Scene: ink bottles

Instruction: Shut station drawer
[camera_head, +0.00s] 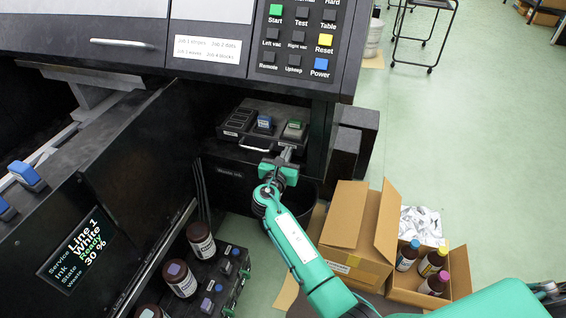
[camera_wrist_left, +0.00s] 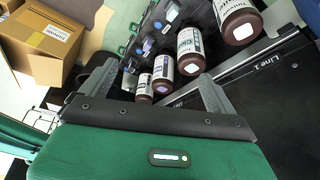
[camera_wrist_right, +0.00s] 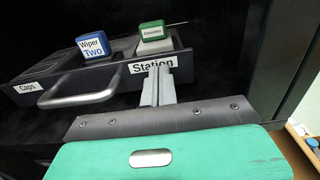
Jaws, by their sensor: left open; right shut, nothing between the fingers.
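The station drawer (camera_head: 270,142) is a dark tray under the control panel, standing out of its dark opening. In the right wrist view its front (camera_wrist_right: 108,78) carries a "Caps" label, a "Station" label (camera_wrist_right: 153,64) and a metal handle (camera_wrist_right: 80,98). A blue "Wiper Two" block (camera_wrist_right: 95,46) and a green-topped block (camera_wrist_right: 152,36) sit in it. My right gripper (camera_head: 286,154) is shut and empty, its fingertips (camera_wrist_right: 160,72) at the drawer front just below the "Station" label; contact is hard to tell. My left gripper (camera_wrist_left: 157,88) is open, with bottles seen beyond its fingers.
Brown ink bottles (camera_head: 181,279) stand on a rack at lower left, beside the open panel with the Line 1 screen (camera_head: 80,250). A cardboard box (camera_head: 349,250) and a carton of bottles (camera_head: 457,272) stand right of my right arm.

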